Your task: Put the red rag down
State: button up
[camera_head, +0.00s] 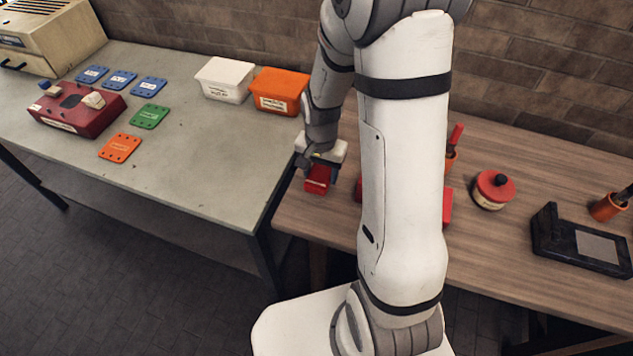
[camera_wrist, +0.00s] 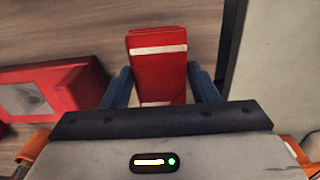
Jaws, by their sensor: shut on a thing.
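The red rag (camera_head: 317,179) is a folded red block with a pale band, seen best in the wrist view (camera_wrist: 158,72). My gripper (camera_head: 319,164) is shut on it, with one blue-grey finger on each side of the rag in the wrist view (camera_wrist: 160,86). The rag is over the left end of the wooden bench (camera_head: 500,240), near the gap beside the grey table. I cannot tell whether its underside touches the wood.
A red item with a grey pad (camera_wrist: 40,95) lies near the rag; my arm mostly hides it in the head view. The grey table (camera_head: 215,160) holds coloured plates, a white bin (camera_head: 224,80) and an orange bin (camera_head: 279,91).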

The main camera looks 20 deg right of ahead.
aim_at(320, 182)
jog(key=shift+f, duration=2.05)
jog(key=shift+f, duration=0.15)
jog(key=o, duration=1)
jog(key=shift+o, duration=0.2)
notch_tip(320, 182, up, 12)
jog(key=shift+r, duration=0.2)
jog(key=s+a+r+n+t, duration=0.1)
jog(key=s+r+n+t, duration=0.2)
jog(key=s+r+n, duration=0.4)
jog(key=s+r, duration=0.5)
jog(key=s, duration=0.2)
jog(key=shift+r, duration=0.15)
